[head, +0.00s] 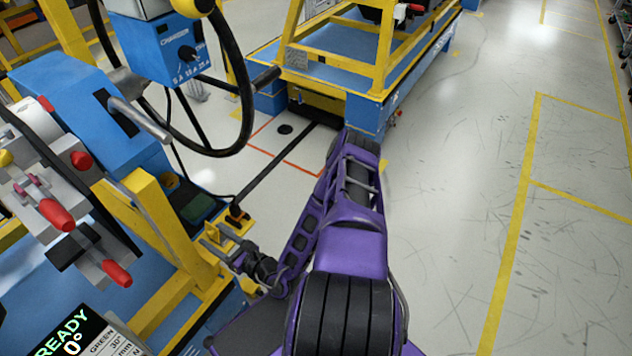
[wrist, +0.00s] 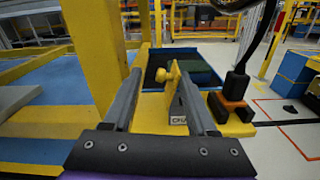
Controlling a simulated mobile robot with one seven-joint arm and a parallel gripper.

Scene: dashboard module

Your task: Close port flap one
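A yellow port housing (wrist: 150,113), with a partly hidden label, shows in the wrist view beyond my gripper (wrist: 158,80). A small yellow knob or tab (wrist: 173,74) stands up on it, between the fingers as seen from the wrist. A dark green panel in a blue frame (wrist: 198,72) lies behind it; I cannot tell whether it is the flap. The panel also shows in the head view (head: 202,208). My gripper (head: 212,240) has its two grey fingers apart, with nothing seen held. I cannot tell which part is flap one or whether it touches a finger.
A black plug with a cable (wrist: 236,86) stands in an orange socket to the right of the housing. A yellow post (wrist: 92,50) rises close on the left. A blue and grey module with red handles (head: 70,170) stands left. Open floor (head: 450,200) lies right.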

